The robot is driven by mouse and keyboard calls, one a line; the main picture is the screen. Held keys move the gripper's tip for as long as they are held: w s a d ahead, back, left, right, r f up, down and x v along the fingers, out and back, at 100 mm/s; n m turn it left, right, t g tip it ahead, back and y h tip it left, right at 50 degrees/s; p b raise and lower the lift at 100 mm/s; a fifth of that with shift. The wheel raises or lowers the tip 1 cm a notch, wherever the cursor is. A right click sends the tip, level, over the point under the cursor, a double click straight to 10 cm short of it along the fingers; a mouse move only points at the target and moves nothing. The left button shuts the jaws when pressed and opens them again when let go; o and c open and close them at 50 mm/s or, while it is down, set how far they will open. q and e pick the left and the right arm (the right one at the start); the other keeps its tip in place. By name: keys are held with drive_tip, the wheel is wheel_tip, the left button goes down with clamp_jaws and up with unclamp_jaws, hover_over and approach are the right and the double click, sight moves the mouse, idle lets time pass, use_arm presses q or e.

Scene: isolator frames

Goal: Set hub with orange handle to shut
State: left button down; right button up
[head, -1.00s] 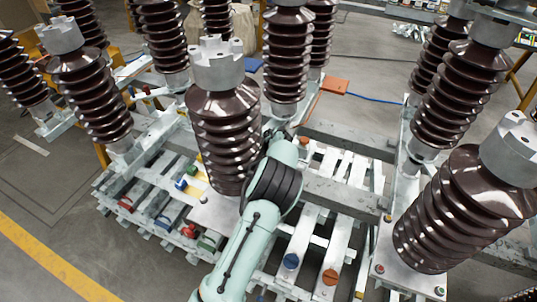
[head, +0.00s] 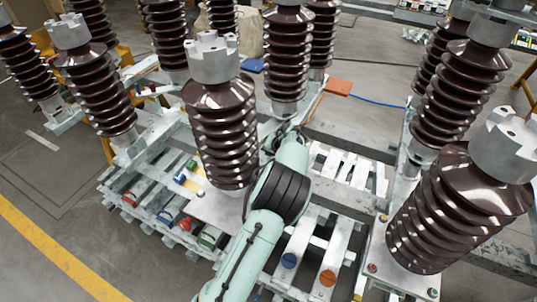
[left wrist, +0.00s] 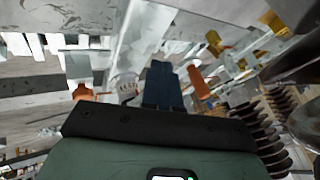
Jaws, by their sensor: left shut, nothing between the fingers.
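An orange flat paddle (head: 337,87), which looks like the orange handle, shows in the head view behind the middle insulators. A thin orange bar runs from it down toward my arm. The hub itself is hidden or too small to tell. My left arm reaches in from the bottom; its gripper is hidden beyond the wrist in the head view. In the left wrist view my left gripper (left wrist: 163,75) is shut and empty, with dark fingers together. An orange piece (left wrist: 198,82) is just right of the fingertips; touching or apart, I cannot tell. Another orange piece (left wrist: 82,92) is at left.
Tall brown ribbed insulators (head: 222,125) with grey metal caps stand around my arm, one large one (head: 460,210) at right. A blue paddle (head: 252,65) is behind. Blue (head: 289,260) and orange (head: 328,278) round caps sit on the pale frame. Open floor lies at left.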

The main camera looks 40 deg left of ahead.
use_arm(q)
wheel_tip(320, 180, up, 4)
drive_tip(key=s+d, duration=0.2)
drive_tip(key=w+d+f+m+g+y+p, duration=0.25)
drive_tip(key=w+d+m+y, duration=0.2)
drive_tip(key=w, duration=0.25)
drive_tip(key=a+r+p+x, duration=0.1)
drive_tip(key=r+x, duration=0.1)
drive_tip(key=x, duration=1.1)
drive_tip(key=shift+s+a+g, duration=0.3)
drive_tip(key=shift+a+g, duration=0.05)
drive_tip(key=shift+a, duration=0.15)
use_arm(e)
drive_tip(key=w+r, duration=0.4)
drive_tip(key=shift+a+r+t, duration=0.25)
drive_tip(key=shift+r+t, duration=0.05)
drive_tip(key=shift+r, duration=0.05)
use_arm(q)
drive_tip(key=shift+s+f, duration=0.1)
use_arm(e)
drive_tip(key=shift+s+f, duration=0.1)
drive_tip(key=shift+s, duration=0.05)
